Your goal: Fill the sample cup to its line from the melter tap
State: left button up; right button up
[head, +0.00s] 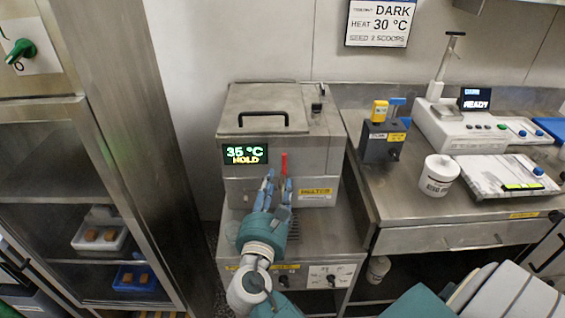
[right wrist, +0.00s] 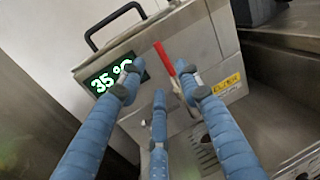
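The melter (head: 255,105) is a steel box with a lid and black handle; its display (head: 246,154) reads 35 °C HOLD. Its tap has a red lever (head: 284,163) on the front, which also shows in the right wrist view (right wrist: 164,57). My right gripper (head: 278,182) is in front of the tap. In the right wrist view its blue fingers (right wrist: 160,78) are spread apart, with the lever beyond the gap between the upper two; contact cannot be told. I see nothing held. I cannot make out a sample cup at the tap. My left gripper is not in view.
A drip grate (right wrist: 204,155) lies below the tap. Right of the melter, a steel bench (head: 400,205) carries a white labelled tub (head: 439,176), a dark block with yellow and blue tools (head: 380,142), and a device reading READY (head: 475,99). A tall cabinet (head: 125,130) stands left.

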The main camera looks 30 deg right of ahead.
aim_at(283, 171)
jog(key=p+x, duration=0.1)
jog(key=x, duration=0.9)
jog(key=shift+w+d, duration=0.1)
grip_shut()
